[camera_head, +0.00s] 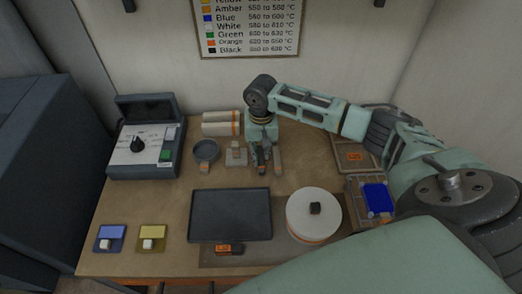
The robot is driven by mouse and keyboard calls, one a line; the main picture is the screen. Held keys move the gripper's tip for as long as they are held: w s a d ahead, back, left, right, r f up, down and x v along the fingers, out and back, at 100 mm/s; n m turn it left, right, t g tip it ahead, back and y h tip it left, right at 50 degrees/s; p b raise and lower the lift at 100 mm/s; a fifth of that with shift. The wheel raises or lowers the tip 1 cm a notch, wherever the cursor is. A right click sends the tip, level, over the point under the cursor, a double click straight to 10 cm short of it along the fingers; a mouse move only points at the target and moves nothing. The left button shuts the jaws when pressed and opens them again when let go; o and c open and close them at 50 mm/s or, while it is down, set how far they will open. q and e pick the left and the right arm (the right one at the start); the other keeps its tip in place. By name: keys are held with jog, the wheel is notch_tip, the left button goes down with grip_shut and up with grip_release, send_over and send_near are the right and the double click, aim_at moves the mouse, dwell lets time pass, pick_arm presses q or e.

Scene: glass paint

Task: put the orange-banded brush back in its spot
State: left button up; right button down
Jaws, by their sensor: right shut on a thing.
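My right gripper (262,158) points down over the back middle of the table, shut on a slim thing. The fingers hide most of it, with only a small orange-brown part showing; it appears to be the orange-banded brush. A pale block with an orange mark (236,154) stands just left of the gripper. A tan flat strip (278,163) lies just right of it. The brush's spot cannot be made out for certain. My left gripper is not in view.
A control box (145,148) and a round grey dish (206,150) stand left. A dark tray (230,208) lies in front, beside a white round turntable (314,220). A blue pane (378,197) sits in a rack at right. Bare table shows at left.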

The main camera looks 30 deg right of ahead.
jog(key=shift+f, duration=0.15)
jog(key=c, duration=1.6)
grip_release()
notch_tip(320, 180, up, 12)
